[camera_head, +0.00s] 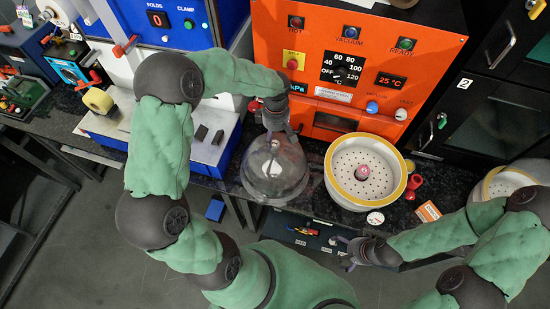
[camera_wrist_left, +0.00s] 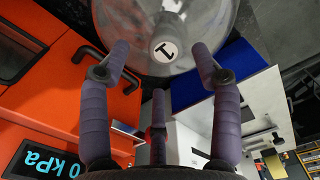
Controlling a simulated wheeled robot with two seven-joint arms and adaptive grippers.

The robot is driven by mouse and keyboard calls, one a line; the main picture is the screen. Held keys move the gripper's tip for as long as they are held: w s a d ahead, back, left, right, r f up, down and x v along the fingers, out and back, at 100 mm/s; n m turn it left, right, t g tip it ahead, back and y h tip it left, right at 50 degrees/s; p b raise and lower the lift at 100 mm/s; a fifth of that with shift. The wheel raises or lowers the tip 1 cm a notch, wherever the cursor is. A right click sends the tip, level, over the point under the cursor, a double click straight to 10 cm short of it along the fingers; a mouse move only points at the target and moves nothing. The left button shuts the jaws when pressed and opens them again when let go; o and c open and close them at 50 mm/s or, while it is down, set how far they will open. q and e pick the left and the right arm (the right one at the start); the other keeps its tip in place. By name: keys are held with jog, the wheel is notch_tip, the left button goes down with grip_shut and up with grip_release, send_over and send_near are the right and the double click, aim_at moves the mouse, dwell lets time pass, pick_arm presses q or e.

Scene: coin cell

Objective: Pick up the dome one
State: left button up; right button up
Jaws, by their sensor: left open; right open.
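The clear glass dome (camera_head: 275,185) stands on the dark counter in front of the orange oven, left of the white perforated bowl. In the left wrist view the dome (camera_wrist_left: 205,45) fills the top middle, with a round white disc marked with a black letter. My left gripper (camera_head: 280,130) is at the dome's top; its fingers are spread and empty in the left wrist view (camera_wrist_left: 160,60). I cannot tell whether they touch the glass. My right gripper (camera_head: 346,257) is open and empty, low in front of the counter, right of the dome.
The white perforated bowl (camera_head: 340,178) has a yellow rim and a pink-topped knob inside. A small gauge (camera_head: 375,218), an orange box (camera_head: 428,211) and a red part (camera_head: 413,183) lie near it. The orange oven (camera_head: 270,40) and blue press (camera_head: 150,35) stand behind.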

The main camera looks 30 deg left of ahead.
aim_at(275, 143)
pick_arm(q)
jog(key=f, duration=0.3)
jog(key=shift+s+f, duration=0.35)
jog(key=shift+f, duration=0.6)
jog(key=shift+w+a+r, duration=0.1)
grip_shut()
